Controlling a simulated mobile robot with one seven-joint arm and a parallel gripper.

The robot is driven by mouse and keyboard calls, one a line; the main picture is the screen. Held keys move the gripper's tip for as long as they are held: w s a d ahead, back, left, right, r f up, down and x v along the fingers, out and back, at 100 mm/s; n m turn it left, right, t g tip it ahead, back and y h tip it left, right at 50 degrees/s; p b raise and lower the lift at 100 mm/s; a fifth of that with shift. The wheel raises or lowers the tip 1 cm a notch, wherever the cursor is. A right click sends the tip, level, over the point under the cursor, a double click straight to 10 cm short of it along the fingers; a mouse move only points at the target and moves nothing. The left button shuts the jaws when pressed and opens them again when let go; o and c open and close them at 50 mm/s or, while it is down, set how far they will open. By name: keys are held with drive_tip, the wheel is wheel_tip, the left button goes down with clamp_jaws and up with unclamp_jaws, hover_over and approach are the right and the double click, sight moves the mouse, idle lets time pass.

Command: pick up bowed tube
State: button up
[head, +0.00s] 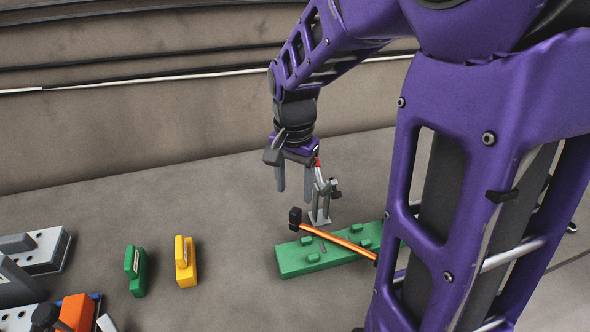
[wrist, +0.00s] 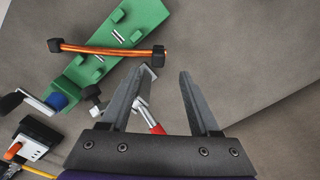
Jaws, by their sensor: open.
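The bowed tube (head: 335,240) is a copper-orange rod with black end pieces. It lies slantwise across a green block (head: 300,262) that has raised pegs. In the head view its right end is hidden behind my arm. In the wrist view the tube (wrist: 105,50) shows whole, with both black ends, across the green block (wrist: 88,68). My gripper (head: 294,190) is open and empty, pointing down above and behind the tube's left end. In the wrist view the tube lies beyond and left of my open fingers (wrist: 164,74), apart from them.
A metal clamp with a red handle (wrist: 156,128) stands close by my fingers; it also shows in the head view (head: 320,205). A small green block (head: 136,275) and a yellow block (head: 186,265) stand left. Grey fixtures (head: 45,250) fill the far left. The table between is clear.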

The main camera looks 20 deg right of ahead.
sight(296, 210)
wheel_tip(296, 210, down, 8)
drive_tip(key=shift+s+d+f+b, duration=0.1)
drive_tip(key=shift+b, duration=0.45)
clamp_jaws()
